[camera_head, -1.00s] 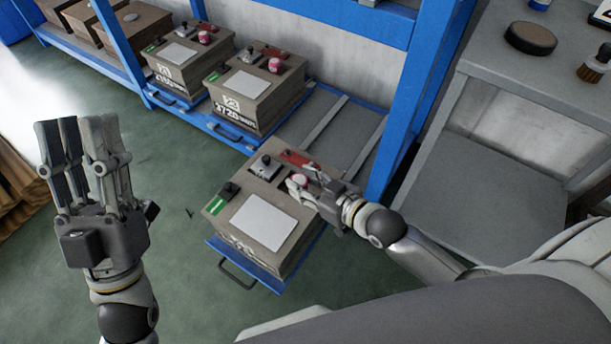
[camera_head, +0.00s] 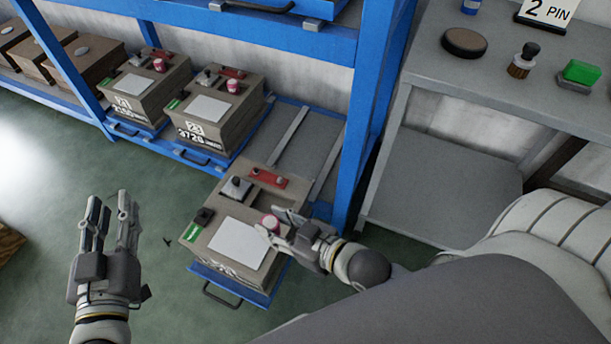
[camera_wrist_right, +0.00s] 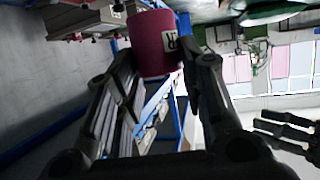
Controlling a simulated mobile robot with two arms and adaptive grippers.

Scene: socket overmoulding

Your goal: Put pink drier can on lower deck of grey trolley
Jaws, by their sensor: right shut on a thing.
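The pink drier can (camera_head: 269,221) is between the fingers of my right gripper (camera_head: 272,225), which is shut on it. It shows above the front grey-brown box, near the right edge of the white sheet. In the right wrist view the can (camera_wrist_right: 154,45) sits between the two fingers, with part of a white label visible. The grey trolley (camera_head: 410,71) stands at the right; its lower deck (camera_head: 440,185) looks bare where visible, and my arm and body hide part of it. My left gripper (camera_head: 109,208) is open and empty over the floor at the left.
The front box (camera_head: 200,233) sits on a pulled-out blue tray (camera_head: 228,286). Blue racking (camera_head: 375,90) with more boxes stands behind, its upright close to the trolley. The trolley's upper deck holds a dark round disc (camera_head: 464,43), a brush (camera_head: 522,62) and a green-topped block (camera_head: 581,72).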

